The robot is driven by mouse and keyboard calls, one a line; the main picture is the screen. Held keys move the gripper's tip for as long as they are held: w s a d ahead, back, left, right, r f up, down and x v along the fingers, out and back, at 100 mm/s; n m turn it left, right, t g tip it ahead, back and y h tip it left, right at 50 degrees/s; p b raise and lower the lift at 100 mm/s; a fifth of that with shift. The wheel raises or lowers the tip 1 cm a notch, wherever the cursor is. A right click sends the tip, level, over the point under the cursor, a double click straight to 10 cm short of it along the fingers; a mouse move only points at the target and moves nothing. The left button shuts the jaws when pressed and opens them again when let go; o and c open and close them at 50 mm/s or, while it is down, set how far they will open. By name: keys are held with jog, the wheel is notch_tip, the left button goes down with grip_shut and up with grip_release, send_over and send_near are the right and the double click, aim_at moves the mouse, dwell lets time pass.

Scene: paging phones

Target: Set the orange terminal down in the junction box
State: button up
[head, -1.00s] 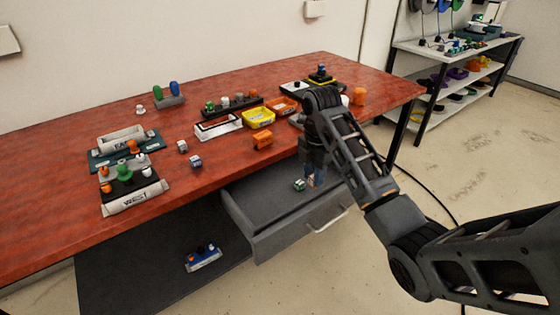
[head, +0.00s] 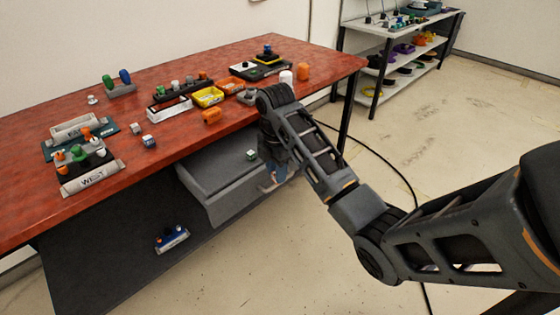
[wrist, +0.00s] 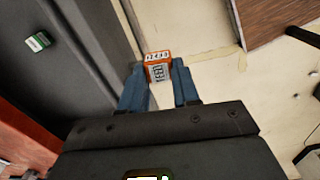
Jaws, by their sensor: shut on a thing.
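My gripper (wrist: 158,84) is shut on a small orange block with white lettered labels, the orange terminal (wrist: 158,68), held between the blue fingertips in the wrist view. In the head view my gripper (head: 272,180) hangs in front of the open grey drawer (head: 240,205) below the table edge; the terminal is too hidden there to make out. In the wrist view the terminal shows against the pale floor, just outside the drawer wall (wrist: 122,38). I cannot tell which container is the junction box; a yellow bin (head: 207,97) and an orange bin (head: 231,86) stand on the red table.
A green and white block (wrist: 38,41) lies in the drawer. An orange block (head: 211,117) sits near the table's front edge (head: 235,127). A white-framed box (head: 168,109) stands left of the bins. A blue item (head: 172,239) lies on the dark lower surface.

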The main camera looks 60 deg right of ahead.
jog(key=a+f+m, duration=1.3)
jog(key=a+f, duration=1.1)
jog(key=a, duration=0.4)
jog(key=shift+a+f+m, duration=0.2)
jog(key=shift+a+m, duration=0.1)
jog(key=shift+w, duration=0.1)
